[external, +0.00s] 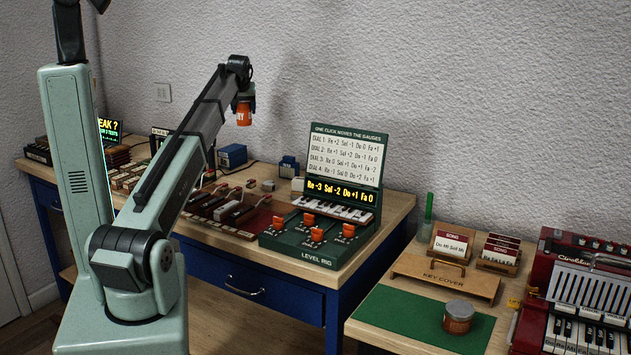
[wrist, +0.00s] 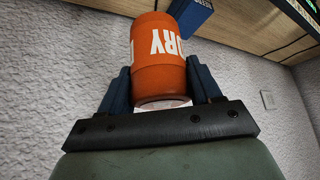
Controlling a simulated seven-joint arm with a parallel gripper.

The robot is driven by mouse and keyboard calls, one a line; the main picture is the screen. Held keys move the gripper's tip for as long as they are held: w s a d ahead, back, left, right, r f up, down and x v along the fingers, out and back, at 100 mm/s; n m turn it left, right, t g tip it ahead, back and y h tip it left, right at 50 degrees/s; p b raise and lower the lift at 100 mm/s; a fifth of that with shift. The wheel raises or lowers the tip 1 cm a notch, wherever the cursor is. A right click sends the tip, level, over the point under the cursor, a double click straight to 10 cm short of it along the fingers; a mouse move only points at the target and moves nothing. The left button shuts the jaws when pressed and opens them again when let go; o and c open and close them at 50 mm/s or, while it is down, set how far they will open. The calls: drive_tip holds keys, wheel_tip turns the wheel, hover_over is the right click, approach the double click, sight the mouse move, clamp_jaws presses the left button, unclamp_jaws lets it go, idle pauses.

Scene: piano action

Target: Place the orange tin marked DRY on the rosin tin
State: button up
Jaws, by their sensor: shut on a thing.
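The orange tin marked DRY (external: 243,114) is held up in the air above the back of the long workbench. It also fills the upper middle of the wrist view (wrist: 158,55), with its white letters upside down. My gripper (external: 245,96) is shut on the tin, with a blue finger on each side of it in the wrist view (wrist: 161,88). A round tin with a grey lid and brown label, which looks like the rosin tin (external: 458,317), stands upright on the green mat at the lower right, well away from my gripper. Its lid is bare.
The green mat (external: 400,318) has free room left of the rosin tin. Behind it are a wooden key cover (external: 446,278) and song card holders (external: 452,243). A red accordion (external: 580,300) stands right. The level rig (external: 322,220) rises on the workbench between.

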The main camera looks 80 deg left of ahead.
wheel_tip(320, 180, up, 16)
drive_tip(key=w+d+m+t+h, duration=0.25)
drive_tip(key=w+d+m, duration=0.45)
drive_tip(key=w+d, duration=2.8)
drive_tip(key=m+t+h, duration=0.3)
drive_tip(key=m, duration=0.4)
hover_over(460, 307)
wheel_tip(460, 307, down, 28)
drive_tip(key=shift+d+f, duration=0.1)
drive_tip(key=shift+f, duration=5.1)
